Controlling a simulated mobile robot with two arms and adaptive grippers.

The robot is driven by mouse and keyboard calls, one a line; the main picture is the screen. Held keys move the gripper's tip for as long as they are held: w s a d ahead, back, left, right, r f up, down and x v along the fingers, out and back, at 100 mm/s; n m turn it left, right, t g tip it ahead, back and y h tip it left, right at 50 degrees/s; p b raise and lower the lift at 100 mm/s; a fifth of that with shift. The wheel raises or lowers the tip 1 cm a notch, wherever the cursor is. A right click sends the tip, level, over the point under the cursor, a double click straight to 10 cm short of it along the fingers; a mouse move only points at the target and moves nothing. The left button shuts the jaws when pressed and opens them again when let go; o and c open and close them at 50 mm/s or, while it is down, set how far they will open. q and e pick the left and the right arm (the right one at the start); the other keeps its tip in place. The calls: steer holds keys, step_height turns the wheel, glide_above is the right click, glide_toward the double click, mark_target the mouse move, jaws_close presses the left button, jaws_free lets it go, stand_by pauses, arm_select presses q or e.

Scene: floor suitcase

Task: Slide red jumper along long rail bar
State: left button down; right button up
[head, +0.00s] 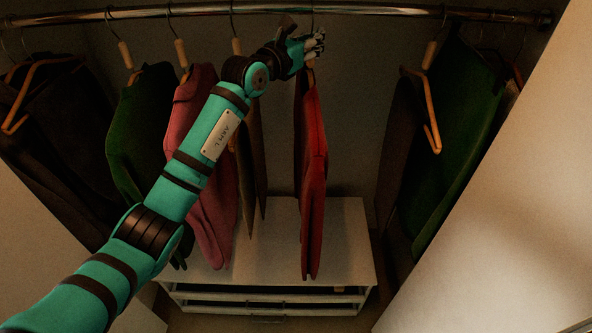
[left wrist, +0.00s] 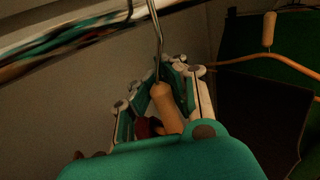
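The red jumper (head: 312,175) hangs edge-on from the long rail bar (head: 365,11), near the middle of the wardrobe. My left gripper (head: 314,46) is at the top of its hanger, just below the rail. In the left wrist view the hanger's wooden neck (left wrist: 166,108) and metal hook (left wrist: 157,38) stand between the fingers of my left gripper (left wrist: 165,80). I cannot tell whether the fingers press on the neck. A small dark red patch (left wrist: 143,126) shows behind the fingers. My right gripper is not in view.
Left of the red jumper hang a pink garment (head: 205,215), a brown one, a green one (head: 135,130) and dark ones. A dark garment and a green one (head: 460,120) hang on the right. The rail between the red jumper and these is free. A white drawer unit (head: 345,240) stands below.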

arm_select(q)
steer(key=d+p, duration=0.1)
steer(key=d, duration=0.7)
steer(key=shift+d, duration=0.35)
steer(key=shift+f, duration=0.15)
stand_by(0.4)
steer(key=d, duration=0.6)
steer(key=shift+d, duration=0.25)
stand_by(0.4)
steer(key=c, duration=2)
jaws_free()
